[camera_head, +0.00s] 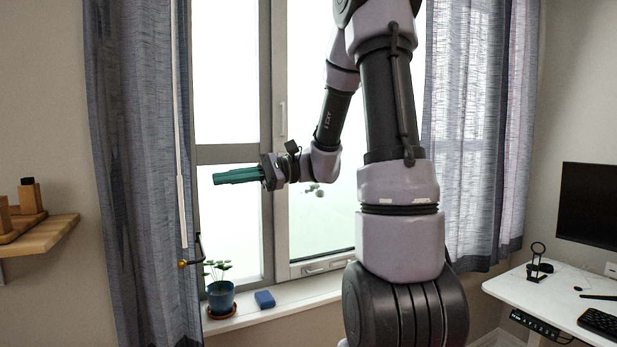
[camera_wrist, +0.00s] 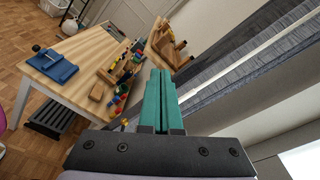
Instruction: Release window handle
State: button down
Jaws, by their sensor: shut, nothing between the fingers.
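The window (camera_head: 267,235) has a grey frame. A slim vertical window handle (camera_head: 282,118) is on its middle upright, above my wrist in the head view. My gripper (camera_head: 216,177) has teal fingers that point left, in front of the left pane. The fingers lie together with nothing between them. They are apart from the handle, which is behind them to the right and higher. In the wrist view the shut fingers (camera_wrist: 160,78) point away from the window, and no window handle shows there.
A potted plant (camera_head: 221,296) and a blue block (camera_head: 264,299) stand on the sill (camera_head: 290,305). Curtains (camera_head: 140,170) hang on both sides. A desk (camera_head: 560,300) is at right. The wrist view shows a wooden table (camera_wrist: 80,55) with toys and a blue vise (camera_wrist: 52,64).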

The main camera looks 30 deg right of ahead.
jog(key=w+d+f+m+t, duration=0.3)
jog(key=w+d+m+t, duration=1)
jog(key=w+d+t, duration=0.25)
jog(key=w+d+f+m+t+h, duration=0.2)
jog(key=d+f+m+t+h, duration=0.3)
jog(key=d+m+h, duration=0.4)
jog(key=w+d+f+m+t+h, duration=0.35)
jog(key=d+f+m+h, duration=0.35)
jog(key=h, duration=0.3)
jog(key=w+d+r+n, duration=0.1)
jog(key=w+d+r, duration=0.1)
jog(key=w+r, duration=0.6)
jog(key=shift+d+r, duration=0.15)
jog(key=shift+r, duration=0.55)
